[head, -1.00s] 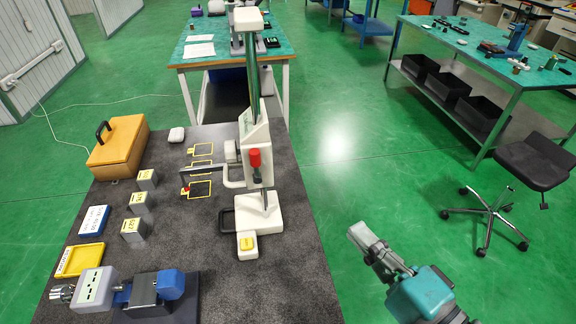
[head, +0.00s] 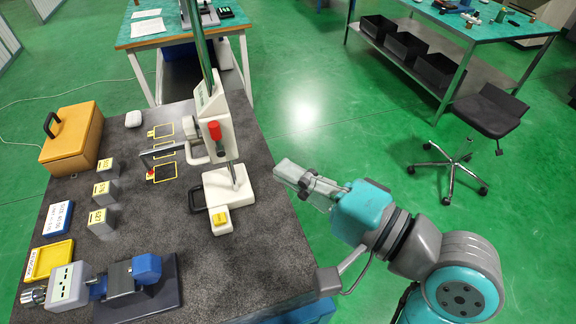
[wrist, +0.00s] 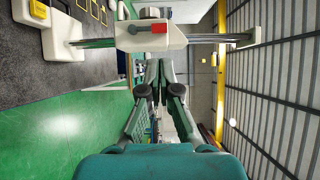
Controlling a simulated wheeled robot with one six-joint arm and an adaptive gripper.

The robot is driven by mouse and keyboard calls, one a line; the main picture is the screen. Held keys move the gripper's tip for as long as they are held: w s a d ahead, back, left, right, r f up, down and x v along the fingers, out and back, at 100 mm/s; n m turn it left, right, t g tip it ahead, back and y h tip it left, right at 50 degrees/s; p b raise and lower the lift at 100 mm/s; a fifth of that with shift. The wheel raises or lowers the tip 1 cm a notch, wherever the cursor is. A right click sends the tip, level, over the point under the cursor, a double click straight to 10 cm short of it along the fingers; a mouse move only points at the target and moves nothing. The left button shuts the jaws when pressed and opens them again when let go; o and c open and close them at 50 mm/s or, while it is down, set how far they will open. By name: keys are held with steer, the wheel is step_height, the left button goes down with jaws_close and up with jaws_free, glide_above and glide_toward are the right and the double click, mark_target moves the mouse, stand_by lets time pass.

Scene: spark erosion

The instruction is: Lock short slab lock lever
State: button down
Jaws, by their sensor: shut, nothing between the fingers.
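A white height gauge stands on the dark bench, with a metal column, a white carriage (head: 213,108) and a white base (head: 222,186). In the wrist view the red lever (wrist: 159,28) shows on the white carriage, beyond my fingertips. My gripper (head: 284,170) is shut and empty, right of the gauge and apart from it. The wrist view also shows its fingers (wrist: 160,68) together.
Several grey blocks (head: 108,168), an orange case (head: 72,138), a yellow tray (head: 50,262) and a blue-and-grey device (head: 130,275) stand on the bench's left. Green floor right of the bench is clear up to a black chair (head: 490,110).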

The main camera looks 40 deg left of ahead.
mark_target(218, 133)
steer(key=a, duration=0.4)
steer(key=s+a, duration=0.1)
steer(key=a, duration=0.6)
steer(key=shift+s+a, duration=0.15)
steer(key=shift+a, duration=0.15)
steer(key=shift+r, duration=0.1)
steer(key=shift+s+n, duration=0.1)
steer(key=shift+n, duration=0.2)
